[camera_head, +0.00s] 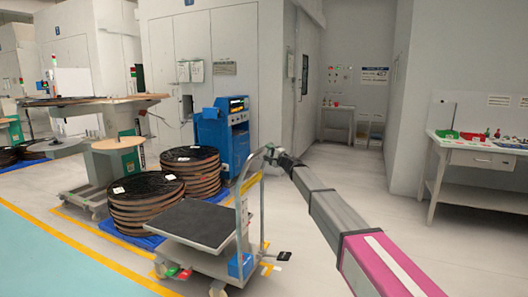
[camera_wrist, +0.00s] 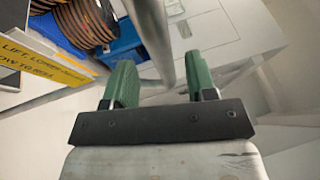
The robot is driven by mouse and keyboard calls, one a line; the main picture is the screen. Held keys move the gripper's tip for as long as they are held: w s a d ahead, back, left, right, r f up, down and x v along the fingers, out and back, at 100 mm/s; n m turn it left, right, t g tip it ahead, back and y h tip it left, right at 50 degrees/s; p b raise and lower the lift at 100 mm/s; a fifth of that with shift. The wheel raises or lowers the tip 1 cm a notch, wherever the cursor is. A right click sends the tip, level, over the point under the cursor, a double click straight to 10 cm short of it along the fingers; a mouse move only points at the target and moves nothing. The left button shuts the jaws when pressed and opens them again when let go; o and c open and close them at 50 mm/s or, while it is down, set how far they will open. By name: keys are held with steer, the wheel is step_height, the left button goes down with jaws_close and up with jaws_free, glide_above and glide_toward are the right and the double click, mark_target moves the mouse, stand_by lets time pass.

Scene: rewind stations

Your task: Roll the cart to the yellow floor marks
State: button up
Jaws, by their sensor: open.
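The cart (camera_head: 196,224) has a dark flat deck, caster wheels and an upright grey tube handle (camera_head: 243,205) on its right side. The deck is empty. My gripper (camera_head: 271,155) is at the top of the handle in the head view. In the wrist view its green fingers (camera_wrist: 160,82) are apart, and a grey tube (camera_wrist: 155,35) runs between or just beyond them; I cannot tell whether they touch it. A long yellow line (camera_head: 85,250) runs along the floor at left.
Two stacks of dark reels (camera_head: 147,205) stand on blue pallets behind the cart. A blue machine (camera_head: 222,135) is behind them, and a round-topped green stand (camera_head: 118,160) is at left. A white workbench (camera_head: 480,160) stands at right. The floor between cart and bench is clear.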

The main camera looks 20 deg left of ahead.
steer(key=v, duration=0.6)
steer(key=shift+s+d, duration=0.2)
steer(key=shift+d, duration=0.1)
steer(key=shift+f, duration=0.1)
